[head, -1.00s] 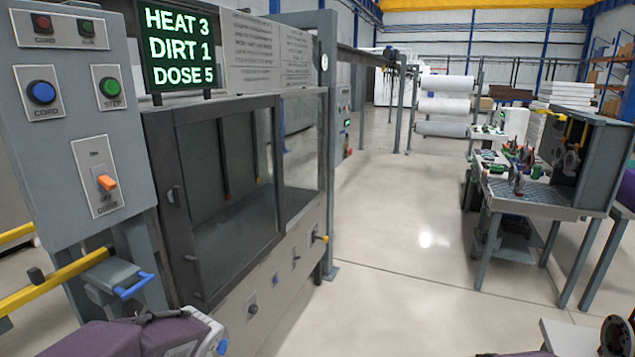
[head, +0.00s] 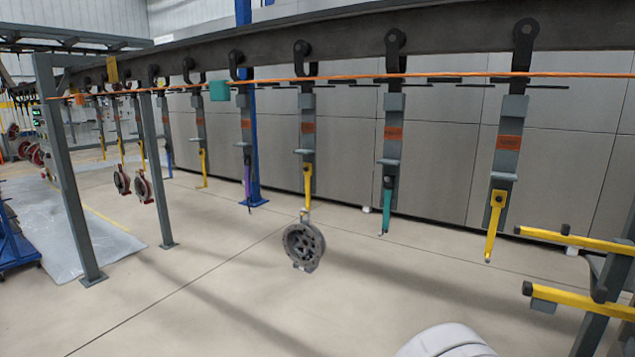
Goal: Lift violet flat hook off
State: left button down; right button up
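A violet hook (head: 247,181) hangs at the lower end of a grey hanger (head: 246,125) on the overhead conveyor, left of centre in the head view. It is narrow and small here, and nothing is seen hanging from it. Neither gripper is in view. A pale rounded part of mine shows at the bottom edge, well apart from the hook.
The conveyor rail (head: 350,52) and orange cord (head: 450,75) run across the top. Nearby hang a yellow hook (head: 307,180) bearing a grey wheel-like part (head: 303,247), a teal hook (head: 387,200) and another yellow hook (head: 494,230). Yellow bars (head: 575,238) stand at right. Foreground floor is clear.

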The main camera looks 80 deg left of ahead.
aim_at(247, 180)
jog(key=u, duration=3)
